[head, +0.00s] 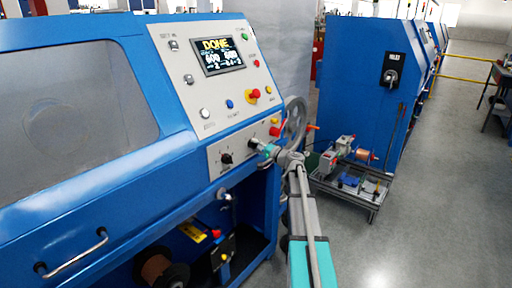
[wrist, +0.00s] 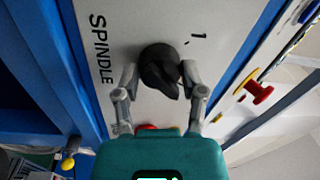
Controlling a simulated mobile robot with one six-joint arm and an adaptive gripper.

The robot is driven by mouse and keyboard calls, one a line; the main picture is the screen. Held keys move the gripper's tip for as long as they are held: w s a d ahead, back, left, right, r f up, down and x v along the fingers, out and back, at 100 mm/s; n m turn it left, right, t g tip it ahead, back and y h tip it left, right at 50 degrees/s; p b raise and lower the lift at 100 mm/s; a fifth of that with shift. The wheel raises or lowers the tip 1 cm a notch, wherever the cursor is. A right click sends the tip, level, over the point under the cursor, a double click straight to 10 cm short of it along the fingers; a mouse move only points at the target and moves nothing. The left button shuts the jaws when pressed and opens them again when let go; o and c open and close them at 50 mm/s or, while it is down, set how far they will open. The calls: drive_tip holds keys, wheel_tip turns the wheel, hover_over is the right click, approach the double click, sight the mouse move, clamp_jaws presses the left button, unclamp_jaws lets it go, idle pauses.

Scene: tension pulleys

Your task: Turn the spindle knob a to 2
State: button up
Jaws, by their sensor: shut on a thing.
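The spindle knob (wrist: 160,66) is black, on a pale panel, in the wrist view. The word SPINDLE is printed to its left, and the mark 1 is at its upper right. Its ridge slants to the lower right, away from the 1. No mark 2 is visible; my right finger covers part of the panel there. My gripper (wrist: 159,72) has a finger on each side of the knob and is shut on it. In the head view my gripper (head: 262,150) is at the lower panel of the blue machine, and the held knob is largely hidden.
Another black knob (head: 226,158) sits left of my gripper on the lower panel. A grey handwheel (head: 295,122) stands close to the right of my gripper. A screen (head: 218,55) above reads DONE. A low cart (head: 350,185) stands to the right, with open floor beyond.

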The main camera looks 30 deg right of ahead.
drive_tip(key=shift+w, duration=0.1)
idle(0.4)
drive_tip(key=o, duration=1.2)
drive_tip(key=shift+c, duration=0.2)
